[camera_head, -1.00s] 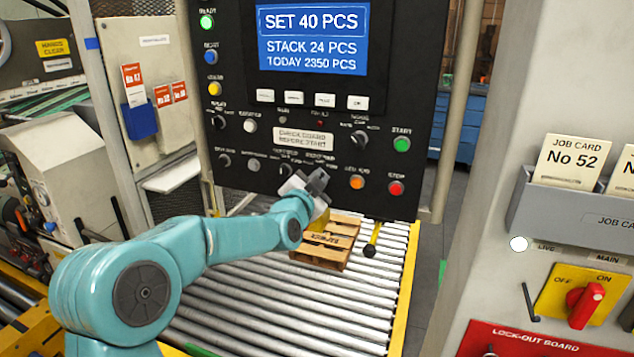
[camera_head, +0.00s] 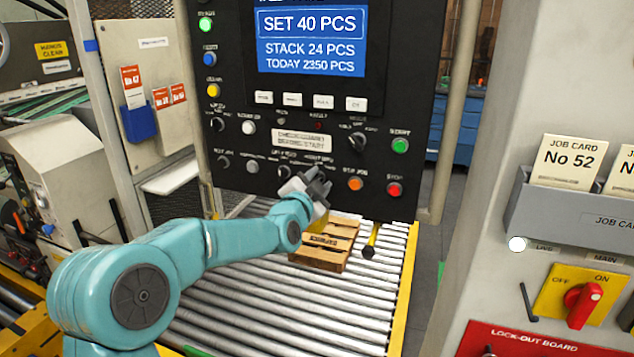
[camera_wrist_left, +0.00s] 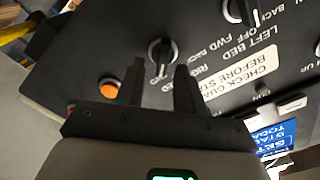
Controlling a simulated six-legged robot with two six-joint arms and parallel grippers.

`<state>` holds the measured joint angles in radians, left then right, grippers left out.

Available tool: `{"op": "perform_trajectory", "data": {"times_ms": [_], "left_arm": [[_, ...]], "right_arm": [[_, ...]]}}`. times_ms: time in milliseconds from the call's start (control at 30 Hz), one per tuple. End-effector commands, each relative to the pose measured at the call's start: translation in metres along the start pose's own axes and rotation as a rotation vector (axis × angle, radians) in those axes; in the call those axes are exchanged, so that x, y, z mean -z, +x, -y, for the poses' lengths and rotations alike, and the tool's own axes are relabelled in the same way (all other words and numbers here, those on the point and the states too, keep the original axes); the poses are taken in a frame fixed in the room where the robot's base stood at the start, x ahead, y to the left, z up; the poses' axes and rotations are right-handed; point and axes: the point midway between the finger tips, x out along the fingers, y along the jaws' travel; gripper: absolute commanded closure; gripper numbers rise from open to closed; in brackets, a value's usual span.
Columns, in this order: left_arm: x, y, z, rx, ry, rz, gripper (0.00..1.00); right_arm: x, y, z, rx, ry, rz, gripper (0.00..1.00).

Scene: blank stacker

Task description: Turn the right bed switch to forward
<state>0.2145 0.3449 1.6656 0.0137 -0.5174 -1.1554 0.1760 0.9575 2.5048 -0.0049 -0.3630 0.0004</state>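The right bed switch (camera_wrist_left: 162,51) is a round black knob on the dark control panel, with a light pointer line. In the left wrist view the panel appears upside down, and its "RIGHT" label is partly covered by a finger. My left gripper (camera_wrist_left: 160,67) is open, its two dark fingertips on either side of the knob's lower edge in that view; contact cannot be told. In the head view my left gripper (camera_head: 319,182) is at the panel's lower part and hides this switch. The left bed switch (camera_wrist_left: 238,10) is beside it. My right gripper is not in view.
An orange button (camera_wrist_left: 109,88) is close beside the left finger in the wrist view. The head view shows a red stop button (camera_head: 394,189) and green start button (camera_head: 400,146) to the right. A small wooden pallet (camera_head: 322,259) lies on the rollers below.

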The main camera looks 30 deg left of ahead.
Motion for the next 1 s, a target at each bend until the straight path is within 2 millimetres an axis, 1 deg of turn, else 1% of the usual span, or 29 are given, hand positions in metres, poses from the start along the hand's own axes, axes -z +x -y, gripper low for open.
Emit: {"op": "perform_trajectory", "data": {"times_ms": [167,267,367,600,700,833,900,1000], "left_arm": [[0.000,-0.001,0.001,0.002,-0.001,0.000,0.63],[0.000,-0.009,0.001,0.002,-0.001,-0.001,0.63],[-0.001,-0.028,0.000,0.003,-0.001,-0.002,0.63],[-0.001,-0.092,0.000,0.004,-0.002,-0.002,0.63],[-0.001,-0.117,0.000,0.003,0.000,-0.002,0.63],[0.000,-0.142,0.000,0.002,-0.001,-0.002,0.63],[0.000,-0.152,0.000,0.002,-0.001,-0.001,0.63],[0.000,-0.160,0.000,0.001,0.000,-0.001,0.63]], "right_arm": [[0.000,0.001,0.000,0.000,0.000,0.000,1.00],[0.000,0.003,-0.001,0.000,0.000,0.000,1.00],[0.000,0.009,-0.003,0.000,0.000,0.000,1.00],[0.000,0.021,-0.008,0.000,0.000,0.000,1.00],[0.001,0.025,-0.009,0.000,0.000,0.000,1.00],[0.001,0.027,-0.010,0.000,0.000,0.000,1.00],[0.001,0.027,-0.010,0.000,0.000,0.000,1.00],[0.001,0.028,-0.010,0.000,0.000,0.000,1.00]]}}
